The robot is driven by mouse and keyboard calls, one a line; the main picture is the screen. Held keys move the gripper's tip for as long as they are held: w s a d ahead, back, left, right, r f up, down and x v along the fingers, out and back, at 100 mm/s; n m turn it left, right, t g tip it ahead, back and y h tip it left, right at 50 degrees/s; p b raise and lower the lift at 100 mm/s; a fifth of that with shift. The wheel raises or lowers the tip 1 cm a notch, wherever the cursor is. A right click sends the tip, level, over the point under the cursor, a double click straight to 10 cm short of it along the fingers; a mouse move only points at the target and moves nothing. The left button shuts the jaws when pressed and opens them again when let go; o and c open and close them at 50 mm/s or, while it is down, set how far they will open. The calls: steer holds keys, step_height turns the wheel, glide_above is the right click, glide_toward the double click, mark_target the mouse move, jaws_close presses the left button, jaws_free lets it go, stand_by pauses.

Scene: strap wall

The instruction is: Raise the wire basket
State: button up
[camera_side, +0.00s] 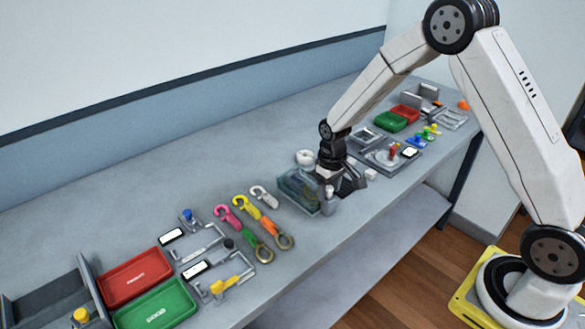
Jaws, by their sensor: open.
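A small see-through grey-green box-like container (297,190) stands on the bench near its front edge, in the middle of the side view. It may be the wire basket, but its mesh is too small to make out. My gripper (343,187) is open and points down just right of this container, low over the bench. Its dark body hides part of the container's right side. I cannot tell whether a finger touches the container. No object shows clearly between the fingers.
Left of the container lie several coloured hooks (241,209) with straps. Further left are a red tray (135,277) and a green tray (158,305). A round white item (304,157) stands close behind the container. Fixtures and small trays crowd the right. The bench's back left is clear.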

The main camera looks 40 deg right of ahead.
steer(key=c, duration=0.6)
steer(key=shift+c, duration=0.2)
steer(key=shift+r, duration=2.05)
steer(key=o, duration=0.6)
steer(key=shift+c, duration=0.2)
steer(key=shift+r, duration=3)
